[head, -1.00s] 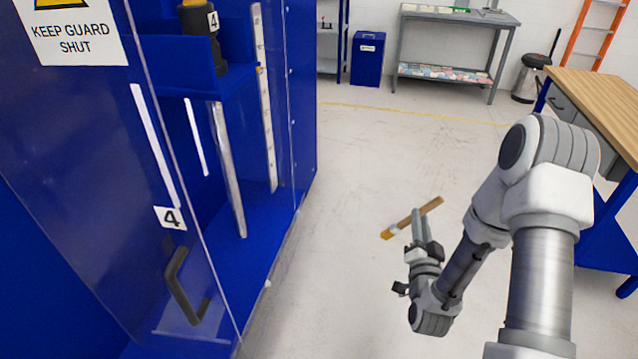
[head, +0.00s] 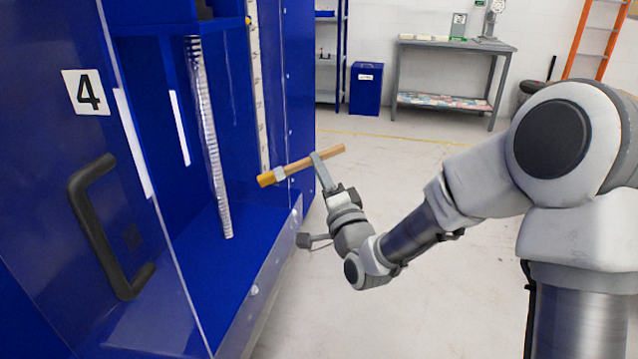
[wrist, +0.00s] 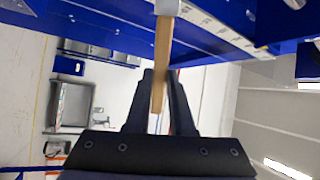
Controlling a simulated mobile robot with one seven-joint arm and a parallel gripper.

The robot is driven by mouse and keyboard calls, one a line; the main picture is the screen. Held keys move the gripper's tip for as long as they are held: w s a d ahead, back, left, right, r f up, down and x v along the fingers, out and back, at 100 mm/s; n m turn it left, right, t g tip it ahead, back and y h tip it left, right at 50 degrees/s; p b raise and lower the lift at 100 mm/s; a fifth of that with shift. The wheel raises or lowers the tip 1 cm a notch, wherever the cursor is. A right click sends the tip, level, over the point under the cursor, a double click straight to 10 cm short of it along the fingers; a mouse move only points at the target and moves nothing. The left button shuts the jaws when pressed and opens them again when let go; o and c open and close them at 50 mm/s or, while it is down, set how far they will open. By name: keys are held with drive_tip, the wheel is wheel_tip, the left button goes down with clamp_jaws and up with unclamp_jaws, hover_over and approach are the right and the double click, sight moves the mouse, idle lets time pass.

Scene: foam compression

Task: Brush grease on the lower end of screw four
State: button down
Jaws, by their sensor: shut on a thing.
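My gripper (head: 318,163) is shut on the wooden handle of a brush (head: 300,165). The brush lies roughly level, with its yellowish bristle end (head: 266,179) to the left, toward the machine. In the wrist view the handle (wrist: 161,65) runs between my fingers.
The clear guard has a black handle (head: 95,225) at the left. A white scale strip (head: 258,90) stands at the bay's right side. A blue bin (head: 366,88) and a grey table (head: 450,70) are at the back. The floor between is clear.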

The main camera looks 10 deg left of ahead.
sight(283, 177)
drive_tip(key=shift+w+a+p, duration=0.2)
drive_tip(key=shift+a+p, duration=0.15)
drive_tip(key=shift+a, duration=2.7)
drive_tip(key=shift+w+a+b, duration=0.1)
drive_tip(key=shift+a+b, duration=0.25)
drive_tip(key=shift+a, duration=0.45)
drive_tip(key=shift+d+f+b, duration=0.15)
drive_tip(key=shift+f+b, duration=0.6)
drive_tip(key=shift+b, duration=0.2)
drive_tip(key=shift+f+b, duration=3.25)
drive_tip(key=shift+f, duration=1.3)
drive_tip(key=shift+r+p, duration=1.5)
drive_tip(key=shift+r, duration=3.85)
drive_tip(key=shift+f+b, duration=1.5)
drive_tip(key=shift+f, duration=0.05)
